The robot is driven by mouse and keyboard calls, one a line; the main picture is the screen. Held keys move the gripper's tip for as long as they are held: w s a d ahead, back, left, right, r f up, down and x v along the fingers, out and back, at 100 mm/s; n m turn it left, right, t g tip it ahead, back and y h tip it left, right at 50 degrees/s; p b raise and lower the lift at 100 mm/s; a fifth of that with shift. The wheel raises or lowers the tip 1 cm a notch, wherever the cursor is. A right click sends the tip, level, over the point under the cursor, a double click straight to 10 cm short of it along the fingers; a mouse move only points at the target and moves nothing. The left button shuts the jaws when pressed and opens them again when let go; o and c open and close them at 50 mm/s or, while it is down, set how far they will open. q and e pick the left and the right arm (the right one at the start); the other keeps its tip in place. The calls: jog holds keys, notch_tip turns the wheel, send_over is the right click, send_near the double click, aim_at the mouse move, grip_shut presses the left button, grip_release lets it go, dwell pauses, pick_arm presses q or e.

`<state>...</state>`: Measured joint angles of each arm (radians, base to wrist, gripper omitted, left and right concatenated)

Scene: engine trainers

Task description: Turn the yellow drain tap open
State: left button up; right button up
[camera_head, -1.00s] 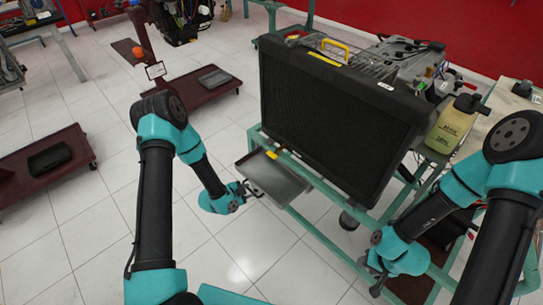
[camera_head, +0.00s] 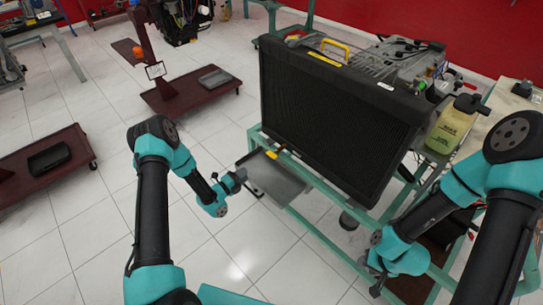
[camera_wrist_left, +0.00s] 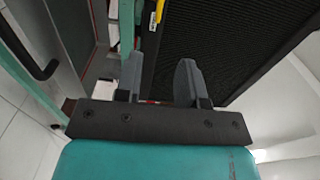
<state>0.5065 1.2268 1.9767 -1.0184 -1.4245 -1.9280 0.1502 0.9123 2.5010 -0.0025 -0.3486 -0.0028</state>
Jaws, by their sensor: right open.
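The yellow drain tap (camera_head: 272,155) is a small yellow piece at the lower left corner of the large black radiator (camera_head: 335,115). A yellow piece, apparently the tap (camera_wrist_left: 158,11), also shows at the top edge of the left wrist view, ahead of the fingers. My left gripper (camera_head: 242,175) is to the left of the tap and apart from it, near the tray's left edge. Its two fingers (camera_wrist_left: 158,78) stand apart with nothing held between them. My right gripper (camera_head: 373,284) is open, low by the right side of the green stand, with no object seen in it.
A grey tray (camera_head: 278,182) sits under the radiator on the green frame (camera_head: 318,214), close to my left gripper. A coolant bottle (camera_head: 447,130) stands to the right. Dark red trolleys (camera_head: 190,99) are further left. The white floor left of the stand is clear.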

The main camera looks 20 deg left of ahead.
aim_at(272, 154)
pick_arm(q)
jog(key=x, duration=1.7)
jog(key=shift+w+d, duration=0.1)
jog(key=shift+d, duration=0.05)
jog(key=shift+c, duration=0.3)
grip_shut()
